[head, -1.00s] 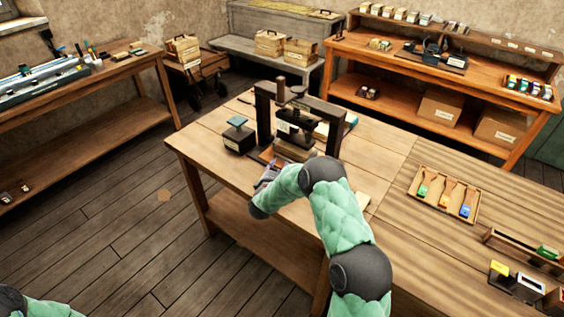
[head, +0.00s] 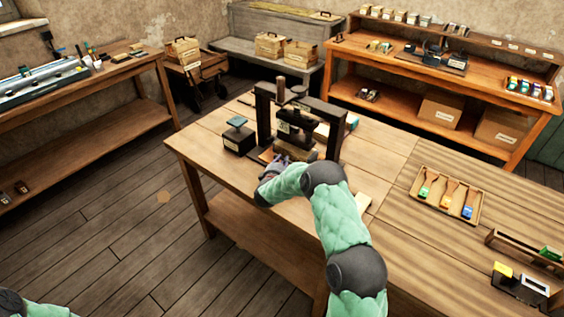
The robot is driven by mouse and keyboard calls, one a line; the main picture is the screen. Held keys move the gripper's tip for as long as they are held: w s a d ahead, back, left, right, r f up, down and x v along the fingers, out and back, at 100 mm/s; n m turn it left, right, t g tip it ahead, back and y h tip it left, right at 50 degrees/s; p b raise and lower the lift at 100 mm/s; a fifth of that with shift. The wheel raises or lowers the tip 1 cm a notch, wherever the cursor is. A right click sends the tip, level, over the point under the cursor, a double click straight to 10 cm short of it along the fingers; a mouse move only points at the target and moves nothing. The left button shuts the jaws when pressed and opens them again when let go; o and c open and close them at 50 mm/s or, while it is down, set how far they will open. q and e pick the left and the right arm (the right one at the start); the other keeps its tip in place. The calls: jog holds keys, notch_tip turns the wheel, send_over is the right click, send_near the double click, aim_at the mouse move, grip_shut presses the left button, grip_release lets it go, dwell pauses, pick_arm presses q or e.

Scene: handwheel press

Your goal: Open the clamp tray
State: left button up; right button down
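The black handwheel press (head: 264,118) stands on the wooden table, with a post and knob on top of its frame. A light wooden piece, which may be the clamp tray (head: 293,149), shows low in the press opening. My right gripper (head: 270,172) is at the front of the press, close to that piece. My green-sleeved arm hides part of it, and I cannot tell whether it touches the tray or whether its fingers are open. Only a bit of my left arm shows at the bottom left corner; the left gripper is not in view.
A tray of colored-tipped brushes (head: 480,209) lies to the right on the table (head: 385,150). Small boxes and a wooden rack (head: 515,243) sit at the table's right. Bare tabletop lies right of the press.

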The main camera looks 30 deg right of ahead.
jog(key=shift+s+a+p, duration=0.2)
jog(key=shift+a+p, duration=0.1)
jog(key=shift+a, duration=0.25)
jog(key=s+a+p, duration=0.1)
jog(key=a, duration=0.3)
jog(key=s+a+p, duration=0.2)
jog(key=a, duration=0.2)
jog(key=s+a+p, duration=0.1)
jog(key=s+a, duration=0.1)
jog(key=a, duration=0.3)
jog(key=shift+s+p, duration=0.2)
jog(key=shift+p, duration=0.15)
jog(key=shift+s+a, duration=0.3)
jog(key=shift+a, duration=0.35)
jog(key=c, duration=1.1)
grip_release()
jog(key=shift+c, duration=0.2)
jog(key=shift+a, duration=0.1)
jog(key=v, duration=1.1)
jog(key=shift+s+a, duration=0.25)
jog(key=shift+s, duration=0.05)
